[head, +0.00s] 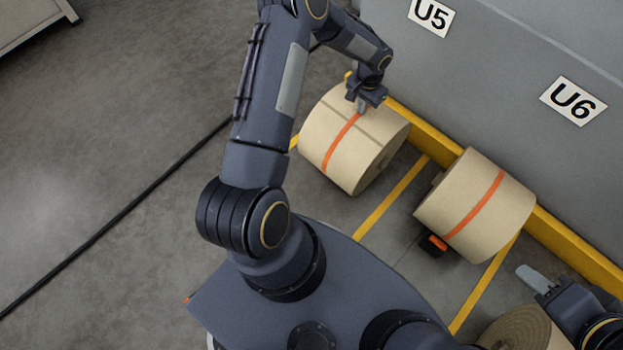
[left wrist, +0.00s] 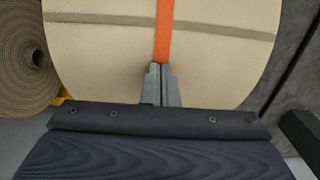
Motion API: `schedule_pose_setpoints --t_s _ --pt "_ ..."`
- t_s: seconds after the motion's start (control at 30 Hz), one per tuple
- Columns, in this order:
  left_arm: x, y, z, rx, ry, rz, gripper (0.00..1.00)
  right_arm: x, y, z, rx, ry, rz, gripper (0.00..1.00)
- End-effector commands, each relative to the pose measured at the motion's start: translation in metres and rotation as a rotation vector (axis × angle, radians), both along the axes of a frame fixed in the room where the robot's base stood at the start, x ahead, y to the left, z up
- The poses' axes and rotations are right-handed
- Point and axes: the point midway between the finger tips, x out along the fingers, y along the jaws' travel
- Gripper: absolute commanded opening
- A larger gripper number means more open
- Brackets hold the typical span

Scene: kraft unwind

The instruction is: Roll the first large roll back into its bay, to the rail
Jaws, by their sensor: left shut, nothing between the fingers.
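A large kraft roll (head: 340,152) with an orange band and a darker crosswise line lies on its side by the yellow rail (head: 425,130), below the U5 sign. I cannot tell whether it touches the rail. My left gripper (head: 361,104) is shut and empty, at the roll's upper, wall-side part, near the orange band.
A second banded roll (head: 470,205) lies by the rail near the U6 sign (head: 573,101), with an orange and black block (head: 434,244) at its near side. Another roll (head: 525,330) is partly visible at the bottom right. Yellow floor lines (head: 393,197) separate the bays. A dark cable (head: 115,218) crosses open floor.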

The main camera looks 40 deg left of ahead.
Motion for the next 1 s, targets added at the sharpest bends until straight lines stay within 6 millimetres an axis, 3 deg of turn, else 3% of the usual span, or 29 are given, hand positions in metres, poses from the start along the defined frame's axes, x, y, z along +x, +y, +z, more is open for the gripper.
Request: schedule_pose_setpoints --t_s 1.0 --pt "0.045 -0.004 -0.004 0.000 -0.004 0.000 0.00 0.000 0.000 -0.021 0.000 0.000 0.000 0.36"
